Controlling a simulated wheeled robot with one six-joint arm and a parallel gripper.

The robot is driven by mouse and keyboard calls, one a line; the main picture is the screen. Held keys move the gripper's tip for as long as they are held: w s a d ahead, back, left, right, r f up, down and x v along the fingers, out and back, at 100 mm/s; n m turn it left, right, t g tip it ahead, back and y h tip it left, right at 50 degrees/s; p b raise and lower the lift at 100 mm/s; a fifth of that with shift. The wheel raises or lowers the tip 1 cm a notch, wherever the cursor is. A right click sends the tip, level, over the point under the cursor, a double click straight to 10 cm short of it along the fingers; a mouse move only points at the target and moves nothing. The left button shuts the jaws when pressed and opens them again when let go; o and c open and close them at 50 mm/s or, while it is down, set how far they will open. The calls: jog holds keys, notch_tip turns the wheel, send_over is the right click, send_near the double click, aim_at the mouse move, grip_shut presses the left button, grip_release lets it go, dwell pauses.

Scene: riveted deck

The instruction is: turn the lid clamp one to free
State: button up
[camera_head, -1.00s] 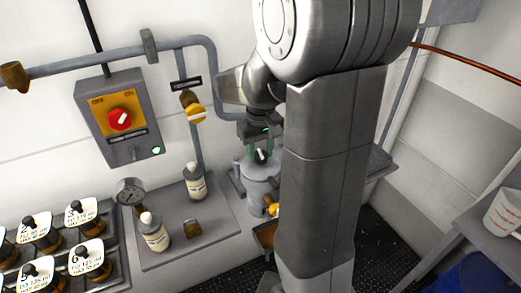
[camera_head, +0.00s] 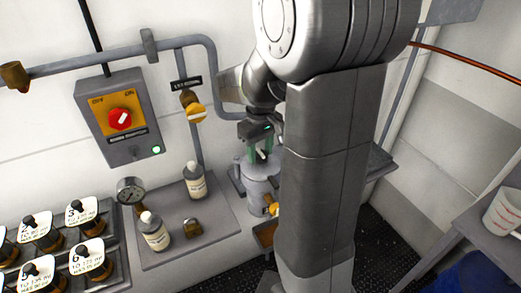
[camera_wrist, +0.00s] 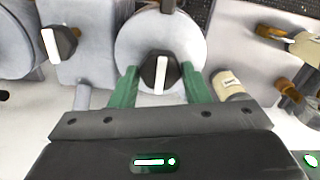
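A black knob with a white bar (camera_wrist: 160,72) sits at the front edge of the round grey lid (camera_wrist: 130,45) in the wrist view. The white bar points nearly straight up and down in that picture. In the head view the knob (camera_head: 263,155) shows small on the grey vessel (camera_head: 262,190). My gripper (camera_wrist: 160,80) has green fingers on either side of the knob, with narrow gaps visible. It is open around the knob. A similar black knob with a white bar (camera_wrist: 60,42) is farther left in the wrist view. No label tells the clamps' numbers.
A switch box (camera_head: 120,118) with a red knob and an orange valve handle (camera_head: 195,110) are on the wall to the left.

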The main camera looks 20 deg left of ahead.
aim_at(260, 153)
jog(key=o, duration=0.3)
jog(key=shift+r, duration=0.1)
notch_tip(260, 153, up, 14)
jog(key=shift+f+b, duration=0.2)
jog(key=shift+b, duration=0.1)
jog(key=shift+f, duration=0.15)
dwell(0.4)
notch_tip(260, 153, down, 14)
jog(key=shift+r+p, duration=0.15)
jog(key=shift+p, duration=0.15)
jog(key=shift+r, duration=0.1)
